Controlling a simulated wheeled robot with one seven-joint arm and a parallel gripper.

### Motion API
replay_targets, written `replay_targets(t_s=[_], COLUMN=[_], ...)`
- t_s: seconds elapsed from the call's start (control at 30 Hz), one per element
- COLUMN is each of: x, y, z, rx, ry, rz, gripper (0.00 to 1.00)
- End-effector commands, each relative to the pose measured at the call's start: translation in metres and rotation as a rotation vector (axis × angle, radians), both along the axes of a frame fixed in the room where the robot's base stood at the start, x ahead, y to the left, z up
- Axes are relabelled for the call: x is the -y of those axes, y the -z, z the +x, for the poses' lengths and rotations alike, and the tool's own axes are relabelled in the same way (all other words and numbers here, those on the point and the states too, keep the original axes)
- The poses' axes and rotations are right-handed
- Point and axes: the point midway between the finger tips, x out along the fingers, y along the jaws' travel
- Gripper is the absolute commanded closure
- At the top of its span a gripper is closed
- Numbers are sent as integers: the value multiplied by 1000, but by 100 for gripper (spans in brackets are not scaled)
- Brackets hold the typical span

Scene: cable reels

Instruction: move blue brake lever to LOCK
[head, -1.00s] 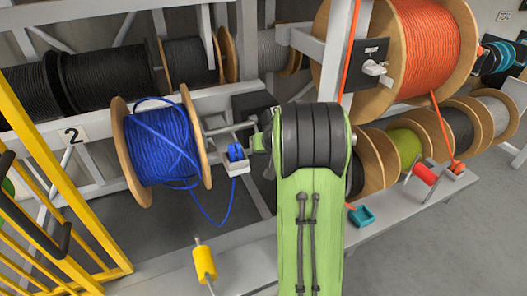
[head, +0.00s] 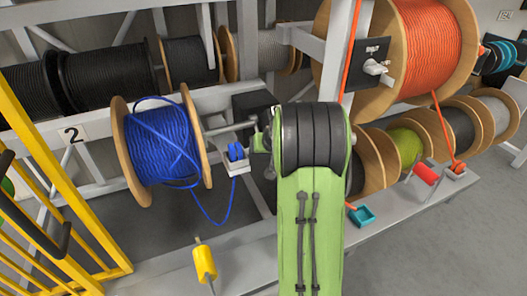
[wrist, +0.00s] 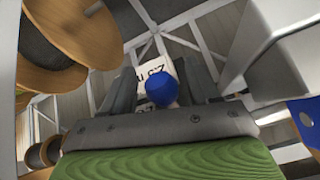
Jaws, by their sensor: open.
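In the wrist view a round blue knob (wrist: 160,88), which looks like the brake lever's end, sits between the two dark fingers of my gripper (wrist: 162,76). The fingers stand open on either side of it; I cannot tell whether either touches it. The lever's shaft and any LOCK marking cannot be made out. A white label with black print (wrist: 156,70) shows partly behind the knob. In the head view my green arm hides the lever and my fingers. The blue rope reel (head: 162,143) stands left of the arm.
A blue roller in a white bracket (head: 236,152) is close left of my arm. A yellow handle (head: 204,261) stands at the front, a red one (head: 425,174) at right. A yellow rail (head: 55,180) bounds the left. The orange reel (head: 428,45) and grey frame posts (head: 335,50) are behind.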

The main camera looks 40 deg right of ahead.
Motion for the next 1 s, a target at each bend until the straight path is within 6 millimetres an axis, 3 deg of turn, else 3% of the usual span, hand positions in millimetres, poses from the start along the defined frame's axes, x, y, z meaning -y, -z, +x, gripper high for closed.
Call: replay_targets(t_s=[0.17, 0.6, 0.77, 1.0], x=[-2, -22, -26, -27], y=[-15, -108, -122, -123], z=[-8, -79, -93, -95], rx=[5, 4, 0, -1], ry=[0, 0, 1, 0], rz=[-3, -3, -1, 0], gripper=[40, 40, 40, 40])
